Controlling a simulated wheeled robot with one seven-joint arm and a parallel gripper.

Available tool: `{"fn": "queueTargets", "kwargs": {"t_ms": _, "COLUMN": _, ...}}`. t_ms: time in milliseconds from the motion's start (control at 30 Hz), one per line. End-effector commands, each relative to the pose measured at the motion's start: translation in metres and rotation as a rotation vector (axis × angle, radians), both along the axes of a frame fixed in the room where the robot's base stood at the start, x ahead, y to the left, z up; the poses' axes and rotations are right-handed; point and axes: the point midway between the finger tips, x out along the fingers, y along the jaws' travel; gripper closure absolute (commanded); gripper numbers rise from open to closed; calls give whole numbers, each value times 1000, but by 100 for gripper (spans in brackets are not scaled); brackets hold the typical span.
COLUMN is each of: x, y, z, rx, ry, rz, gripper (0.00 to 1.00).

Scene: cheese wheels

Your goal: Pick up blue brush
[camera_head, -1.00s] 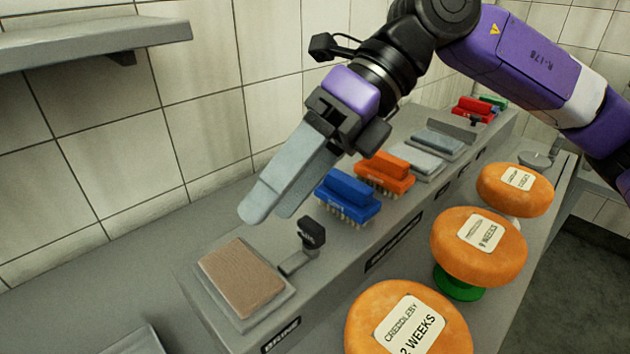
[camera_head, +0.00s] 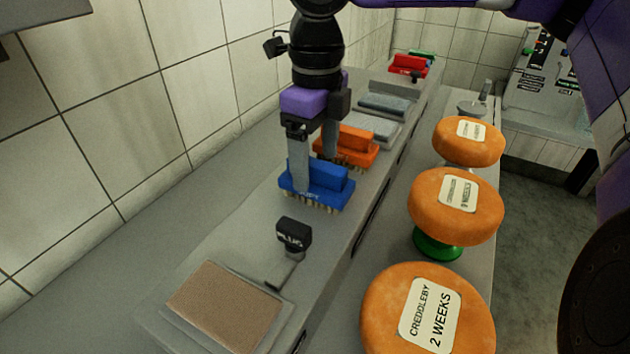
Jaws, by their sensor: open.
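The blue brush (camera_head: 326,180) stands bristles down on the grey ledge, its raised handle on top. My gripper (camera_head: 315,172) points down over it with its fingers apart. One grey finger overlaps the near left part of the brush. The other finger reaches down behind the handle, on the side of the orange brush, and its tip is hidden. I cannot tell whether either finger touches the blue brush.
The orange brush (camera_head: 345,146) stands close behind the blue one. A black-headed plug (camera_head: 294,234) and a brown pad (camera_head: 226,305) are nearer. Orange cheese wheels (camera_head: 428,318) line the right side. Tiled wall is at left.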

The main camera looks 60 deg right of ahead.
Motion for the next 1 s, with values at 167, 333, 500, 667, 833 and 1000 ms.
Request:
{"fn": "queueTargets", "kwargs": {"t_ms": 167, "x": -2, "y": 2, "z": -23, "rx": 2, "ry": 1, "rz": 1, "gripper": 22}}
{"fn": "queueTargets", "kwargs": {"t_ms": 333, "x": -1, "y": 2, "z": -28, "rx": 1, "ry": -1, "rz": 1, "gripper": 22}}
{"fn": "queueTargets", "kwargs": {"t_ms": 500, "x": -1, "y": 2, "z": -28, "rx": 1, "ry": -1, "rz": 1, "gripper": 26}}
{"fn": "queueTargets", "kwargs": {"t_ms": 667, "x": -1, "y": 2, "z": -28, "rx": 1, "ry": -1, "rz": 1, "gripper": 57}}
{"fn": "queueTargets", "kwargs": {"t_ms": 833, "x": -1, "y": 2, "z": -28, "rx": 1, "ry": -1, "rz": 1, "gripper": 91}}
{"fn": "queueTargets", "kwargs": {"t_ms": 1000, "x": -1, "y": 2, "z": -28, "rx": 1, "ry": -2, "rz": 1, "gripper": 97}}
